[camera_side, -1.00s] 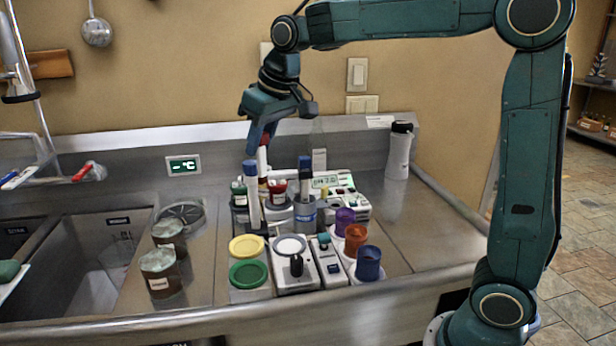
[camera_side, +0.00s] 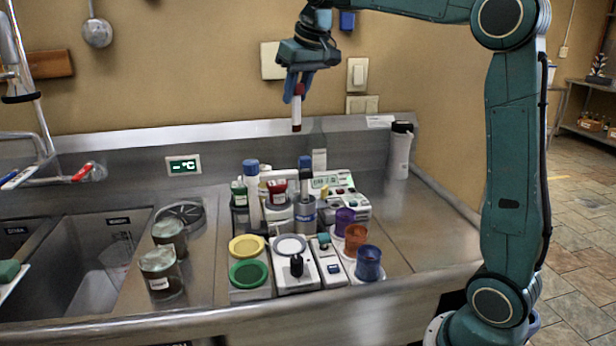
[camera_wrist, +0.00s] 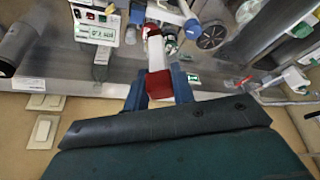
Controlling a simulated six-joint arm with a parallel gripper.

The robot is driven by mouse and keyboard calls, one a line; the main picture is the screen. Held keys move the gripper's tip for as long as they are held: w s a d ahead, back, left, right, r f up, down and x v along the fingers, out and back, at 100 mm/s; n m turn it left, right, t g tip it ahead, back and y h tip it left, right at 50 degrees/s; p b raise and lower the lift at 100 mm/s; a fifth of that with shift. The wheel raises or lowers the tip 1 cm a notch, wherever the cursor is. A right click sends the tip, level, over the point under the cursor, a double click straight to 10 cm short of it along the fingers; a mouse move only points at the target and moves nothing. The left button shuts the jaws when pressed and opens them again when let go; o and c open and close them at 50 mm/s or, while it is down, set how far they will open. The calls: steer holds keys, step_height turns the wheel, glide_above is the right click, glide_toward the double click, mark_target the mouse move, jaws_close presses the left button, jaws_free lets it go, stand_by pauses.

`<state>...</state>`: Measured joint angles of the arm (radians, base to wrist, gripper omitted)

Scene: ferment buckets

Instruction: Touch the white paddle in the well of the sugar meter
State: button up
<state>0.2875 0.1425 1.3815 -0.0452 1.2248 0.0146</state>
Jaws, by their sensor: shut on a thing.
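My gripper (camera_side: 297,92) is shut on the upper red end of the white paddle (camera_side: 297,108), which hangs roughly upright with a dark red lower end. It is high above the back of the counter, clear of everything below. In the wrist view the paddle's red end (camera_wrist: 158,84) sits between my fingers and its white shaft points away. The sugar meter (camera_side: 345,182) appears to be the white box with a lit green display, below and right of my gripper. Its display also shows in the wrist view (camera_wrist: 103,33). I cannot make out its well for certain.
Blue-capped tubes (camera_side: 252,190) stand upright near the meter. A white bottle (camera_side: 399,155) stands at the back right. Two jars (camera_side: 160,272) stand left. The counter's right side is clear.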

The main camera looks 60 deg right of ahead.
steer(key=s+d+m+h, duration=0.1)
steer(key=s+d+m, duration=0.2)
steer(key=d, duration=1)
step_height(320, 180, down, 18)
steer(key=shift+s+d, duration=0.2)
steer(key=shift+f+g, duration=0.15)
steer(key=shift+g, duration=0.15)
steer(key=shift+f, duration=2.65)
steer(key=shift+f, duration=0.55)
steer(key=shift+r, duration=0.15)
steer(key=shift+r, duration=2.9)
